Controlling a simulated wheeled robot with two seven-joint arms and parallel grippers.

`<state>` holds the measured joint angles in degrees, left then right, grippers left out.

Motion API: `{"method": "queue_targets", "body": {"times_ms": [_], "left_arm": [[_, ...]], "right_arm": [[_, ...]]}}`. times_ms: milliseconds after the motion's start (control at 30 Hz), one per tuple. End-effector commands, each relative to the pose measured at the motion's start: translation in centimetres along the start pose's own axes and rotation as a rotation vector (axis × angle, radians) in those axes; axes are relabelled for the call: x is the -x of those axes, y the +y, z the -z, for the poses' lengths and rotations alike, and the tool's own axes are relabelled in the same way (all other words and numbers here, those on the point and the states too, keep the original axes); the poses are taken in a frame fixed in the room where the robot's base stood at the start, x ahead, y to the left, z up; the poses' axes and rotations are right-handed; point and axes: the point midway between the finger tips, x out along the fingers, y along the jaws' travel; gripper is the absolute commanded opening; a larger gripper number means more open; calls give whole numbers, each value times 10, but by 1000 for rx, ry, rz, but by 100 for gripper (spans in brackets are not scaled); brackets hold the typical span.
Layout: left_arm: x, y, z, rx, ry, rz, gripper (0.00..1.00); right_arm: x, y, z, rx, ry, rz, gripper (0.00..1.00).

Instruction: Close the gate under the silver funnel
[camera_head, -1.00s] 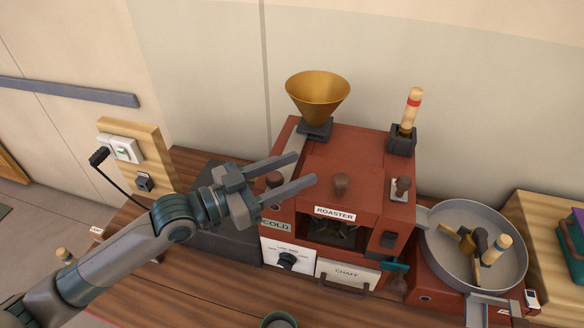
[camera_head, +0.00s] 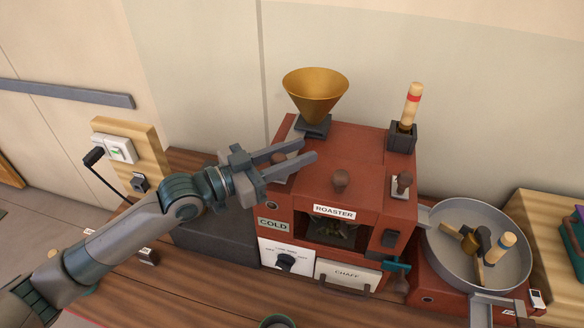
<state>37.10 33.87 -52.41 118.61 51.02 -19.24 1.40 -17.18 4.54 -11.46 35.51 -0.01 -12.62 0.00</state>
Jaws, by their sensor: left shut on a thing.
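The only funnel in view is brass-gold, not silver. This funnel (camera_head: 315,92) stands on a dark gate block (camera_head: 313,127) at the back left of the red roaster's top. A grey slide plate runs forward from under it, now largely hidden behind my fingers. My left gripper (camera_head: 308,151) reaches in from the left over the roaster's top left. Its fingers are shut on the dark knob at the front end of the slide plate; the knob is mostly hidden. My right gripper is not in view.
The red roaster (camera_head: 360,150) has another knob (camera_head: 340,179) on top and a knob on a small plate (camera_head: 401,186) at right. A wooden-handled tool (camera_head: 412,105) stands in a holder behind. A round cooling pan (camera_head: 440,262) is at right. Wall sockets (camera_head: 115,148) are at left.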

Motion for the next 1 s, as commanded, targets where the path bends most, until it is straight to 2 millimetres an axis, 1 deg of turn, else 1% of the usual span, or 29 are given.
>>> {"method": "queue_targets", "body": {"times_ms": [133,167,200,233,733,867,1000], "left_arm": [[1,1,-1,1,-2,0,0],[1,1,-1,1,-2,0,33],[1,1,-1,1,-3,0,43],[1,1,-1,1,-3,0,47],[2,1,-1,1,-2,0,47],[8,0,-2,1,-2,1,47],[21,0,-3,1,-3,1,47]], "right_arm": [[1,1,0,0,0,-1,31],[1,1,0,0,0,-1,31],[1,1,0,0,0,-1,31],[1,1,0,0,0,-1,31],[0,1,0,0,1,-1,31],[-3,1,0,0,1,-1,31],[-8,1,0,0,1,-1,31]]}}
